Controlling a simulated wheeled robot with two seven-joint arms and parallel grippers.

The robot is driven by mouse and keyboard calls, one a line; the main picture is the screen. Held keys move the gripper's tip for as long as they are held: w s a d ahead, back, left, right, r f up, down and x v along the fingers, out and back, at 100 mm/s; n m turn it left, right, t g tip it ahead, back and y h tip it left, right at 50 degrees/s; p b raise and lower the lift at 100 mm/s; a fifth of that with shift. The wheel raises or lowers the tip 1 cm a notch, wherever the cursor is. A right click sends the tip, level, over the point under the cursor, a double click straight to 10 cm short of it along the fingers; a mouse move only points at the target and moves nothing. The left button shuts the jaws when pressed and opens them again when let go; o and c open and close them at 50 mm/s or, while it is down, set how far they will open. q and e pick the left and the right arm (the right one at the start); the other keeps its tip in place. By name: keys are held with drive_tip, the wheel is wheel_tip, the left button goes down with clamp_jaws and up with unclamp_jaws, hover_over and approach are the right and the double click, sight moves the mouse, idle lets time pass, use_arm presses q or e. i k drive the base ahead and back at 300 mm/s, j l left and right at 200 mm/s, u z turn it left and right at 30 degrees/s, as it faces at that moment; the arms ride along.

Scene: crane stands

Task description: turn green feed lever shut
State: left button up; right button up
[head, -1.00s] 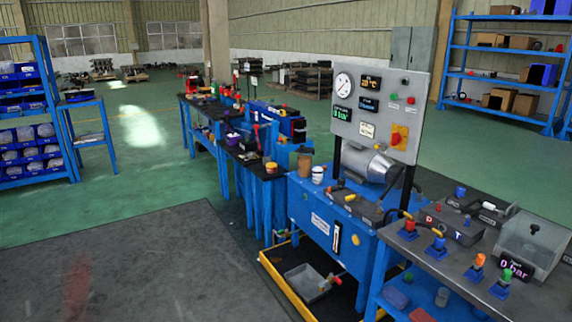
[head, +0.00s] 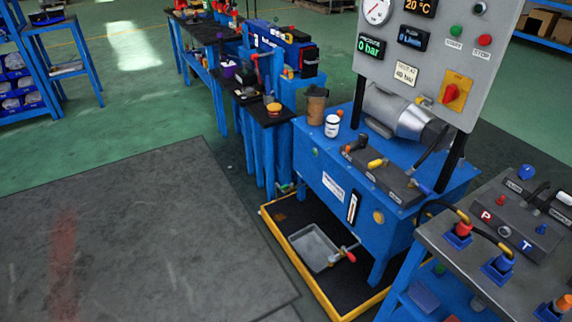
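A small valve fitting with a greenish handle (head: 285,188) sits low at the left end of the blue tank unit (head: 312,180) in the head view. It is too small to tell whether this is the green feed lever or how it is turned. A red-handled valve (head: 349,256) sticks out at the tank's front, above the drip tray. Neither of my grippers is in view.
A yellow-edged drip tray (head: 321,295) holding a grey pan (head: 312,248) lies below the tank. A gauge panel (head: 405,72) stands above the tank. A grey-topped bench (head: 450,250) is at right. The dark floor mat (head: 150,230) at left is clear.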

sight(284, 187)
drive_tip(key=i+j+z, duration=0.2)
drive_tip(key=i+j, duration=0.15)
drive_tip(key=i+j+z, duration=0.15)
drive_tip(key=i+j, duration=0.25)
drive_tip(key=i+j+z, duration=0.2)
drive_tip(key=i+j, duration=0.2)
drive_tip(key=i+j+z, duration=0.15)
drive_tip(key=i+j, duration=0.15)
drive_tip(key=j, duration=0.2)
drive_tip(key=i+j+z, duration=0.2)
drive_tip(key=j, duration=0.35)
drive_tip(key=i, duration=0.1)
